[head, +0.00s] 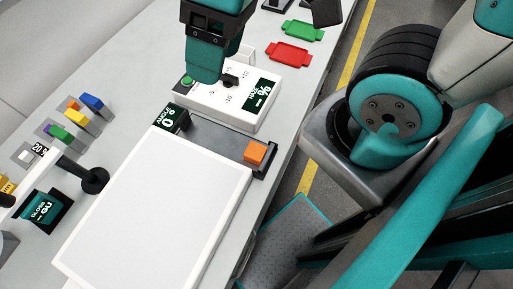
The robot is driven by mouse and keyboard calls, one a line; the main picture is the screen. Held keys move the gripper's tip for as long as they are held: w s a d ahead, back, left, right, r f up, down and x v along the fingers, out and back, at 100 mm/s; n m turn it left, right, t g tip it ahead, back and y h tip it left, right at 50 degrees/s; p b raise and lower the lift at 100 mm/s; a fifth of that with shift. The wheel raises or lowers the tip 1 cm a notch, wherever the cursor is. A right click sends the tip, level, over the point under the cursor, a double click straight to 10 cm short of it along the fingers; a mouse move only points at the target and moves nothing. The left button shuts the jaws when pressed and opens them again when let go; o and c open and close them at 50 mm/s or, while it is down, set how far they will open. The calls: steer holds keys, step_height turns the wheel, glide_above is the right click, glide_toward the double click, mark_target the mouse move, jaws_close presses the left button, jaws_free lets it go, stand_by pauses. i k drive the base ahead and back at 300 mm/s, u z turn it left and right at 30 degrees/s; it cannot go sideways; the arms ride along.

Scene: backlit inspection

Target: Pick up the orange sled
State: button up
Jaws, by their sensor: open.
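The orange sled (256,152) is a small orange block at the right end of a dark grey rail strip (210,135), behind the white panel. Its top and front faces show, and nothing covers it. My gripper (207,70), dark with teal fingers, hangs in from the top, above and left of the sled and clearly apart from it. It is open, with nothing seen in it; the gap between the fingers is hard to make out from this side. It overlaps the rear left of a white control box (262,124) in the picture.
A large white panel (150,205) fills the near table. A small display (170,118) stands at the rail's left end. Red (289,54) and green (304,30) trays lie at the back. Coloured blocks, a black stand (95,180) and another display (42,208) are at left.

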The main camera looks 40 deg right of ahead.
mark_target(254, 153)
steer(key=k, duration=0.5)
steer(key=z, duration=2.25)
steer(key=k, duration=1.4)
steer(key=u, duration=1.35)
steer(key=i, duration=0.5)
steer(key=z, duration=0.1)
